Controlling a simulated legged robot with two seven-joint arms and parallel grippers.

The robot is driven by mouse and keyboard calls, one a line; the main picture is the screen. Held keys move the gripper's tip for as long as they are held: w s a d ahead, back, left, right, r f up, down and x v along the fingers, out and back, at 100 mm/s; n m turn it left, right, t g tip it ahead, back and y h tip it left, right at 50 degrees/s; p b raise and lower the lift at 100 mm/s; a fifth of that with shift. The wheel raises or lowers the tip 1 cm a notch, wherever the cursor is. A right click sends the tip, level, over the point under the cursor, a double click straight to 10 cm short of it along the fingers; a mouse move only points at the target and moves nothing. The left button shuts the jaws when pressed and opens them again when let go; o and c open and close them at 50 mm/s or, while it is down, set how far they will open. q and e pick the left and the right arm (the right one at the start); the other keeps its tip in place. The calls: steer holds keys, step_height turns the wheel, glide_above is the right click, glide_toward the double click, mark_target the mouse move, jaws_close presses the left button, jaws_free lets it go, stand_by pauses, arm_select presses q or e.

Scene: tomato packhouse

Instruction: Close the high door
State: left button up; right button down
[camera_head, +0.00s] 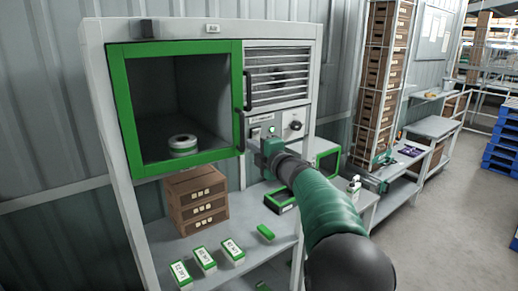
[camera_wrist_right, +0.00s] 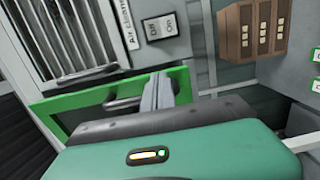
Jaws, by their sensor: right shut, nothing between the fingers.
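The high door (camera_head: 118,98) is a green frame at the upper left of the grey cabinet, in the head view. It looks about in line with the cabinet front; I cannot tell whether a small gap remains. A dark upright handle (camera_head: 248,91) shows at its right edge. My left gripper is out of view.
A white roll (camera_head: 183,144) lies behind the high door's frame. Brown boxes (camera_head: 196,201) are stacked below, with several green-white packs (camera_head: 205,259) in front. A louvred panel (camera_head: 277,72) is right of the door.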

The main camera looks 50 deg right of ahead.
arm_select(q)
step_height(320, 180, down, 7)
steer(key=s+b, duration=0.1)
steer(key=b, duration=0.6)
arm_select(e)
steer(key=s+a+r+n+y, duration=0.1)
steer(key=s+a+y, duration=0.1)
steer(key=s+a, duration=0.35)
steer(key=s+a+n+y, duration=0.1)
steer(key=s+a, duration=0.1)
steer(key=s, duration=0.7)
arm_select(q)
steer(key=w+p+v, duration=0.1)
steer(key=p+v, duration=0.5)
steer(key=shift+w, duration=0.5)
arm_select(e)
steer(key=w+d, duration=0.4)
steer(key=w, duration=0.9)
steer(key=shift+w+t, duration=0.35)
steer(key=shift+t, duration=0.05)
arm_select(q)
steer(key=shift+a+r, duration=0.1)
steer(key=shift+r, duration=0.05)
arm_select(e)
steer(key=shift+r, duration=0.1)
